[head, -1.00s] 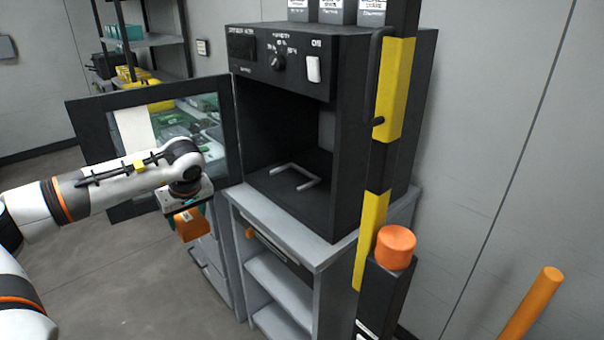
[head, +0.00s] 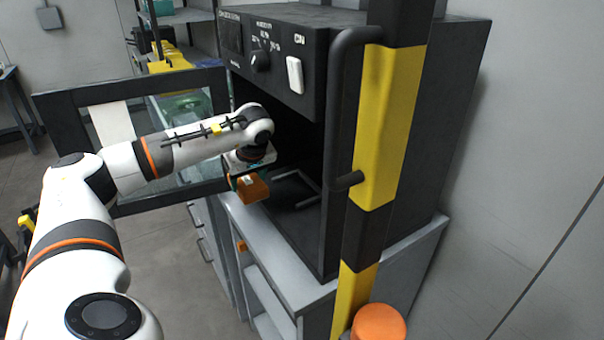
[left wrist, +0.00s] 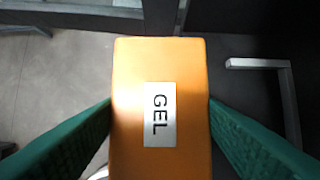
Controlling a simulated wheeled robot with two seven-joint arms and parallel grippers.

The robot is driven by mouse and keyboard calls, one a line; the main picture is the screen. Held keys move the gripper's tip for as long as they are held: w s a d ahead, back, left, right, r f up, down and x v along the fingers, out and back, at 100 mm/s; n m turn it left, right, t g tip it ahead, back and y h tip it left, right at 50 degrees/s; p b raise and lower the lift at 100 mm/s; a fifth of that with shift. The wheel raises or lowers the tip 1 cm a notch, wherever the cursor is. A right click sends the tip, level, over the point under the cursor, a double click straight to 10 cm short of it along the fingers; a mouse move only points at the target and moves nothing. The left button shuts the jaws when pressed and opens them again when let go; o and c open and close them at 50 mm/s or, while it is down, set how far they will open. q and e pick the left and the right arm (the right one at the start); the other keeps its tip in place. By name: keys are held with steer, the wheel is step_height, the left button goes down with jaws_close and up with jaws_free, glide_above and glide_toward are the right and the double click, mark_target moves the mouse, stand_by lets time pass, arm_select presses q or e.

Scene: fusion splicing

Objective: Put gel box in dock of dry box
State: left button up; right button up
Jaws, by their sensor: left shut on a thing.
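The gel box (left wrist: 160,60) is an orange block with a white GEL label. My left gripper (left wrist: 160,125) is shut on it, with a green finger on each side. In the head view the gel box (head: 252,190) hangs under my left gripper (head: 244,178) at the front opening of the dry box (head: 400,150). The dry box is a black cabinet with its glass door (head: 62,140) swung open to the left. The dock (head: 305,188), a grey bracket outline on the dry box floor, lies to the right of the gel box. It also shows at the right in the left wrist view (left wrist: 258,63). My right gripper is not in view.
A yellow and black post (head: 390,120) with a dark handle stands in front of the dry box's right side. An orange-topped post (head: 378,324) is below it. The grey bench (head: 285,275) carries the dry box. A shelf (head: 185,18) stands behind.

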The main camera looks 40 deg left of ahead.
arm_select(q)
steer(key=w+d+p, duration=0.1)
steer(key=w, duration=0.3)
steer(key=w+d+p, duration=0.1)
steer(key=w, duration=0.4)
steer(key=w+d, duration=0.2)
steer(key=w, duration=0.2)
steer(key=shift+w+p, duration=0.25)
steer(key=shift+p, duration=0.15)
steer(key=shift+w+d, duration=0.1)
steer(key=shift+w, duration=0.15)
steer(key=shift+f+p, duration=0.5)
steer(key=shift+f, duration=1.3)
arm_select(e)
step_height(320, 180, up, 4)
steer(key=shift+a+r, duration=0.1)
arm_select(q)
steer(key=shift+f, duration=0.2)
steer(key=shift+f+b, duration=0.3)
steer(key=shift+f, duration=0.1)
steer(key=o, duration=1.2)
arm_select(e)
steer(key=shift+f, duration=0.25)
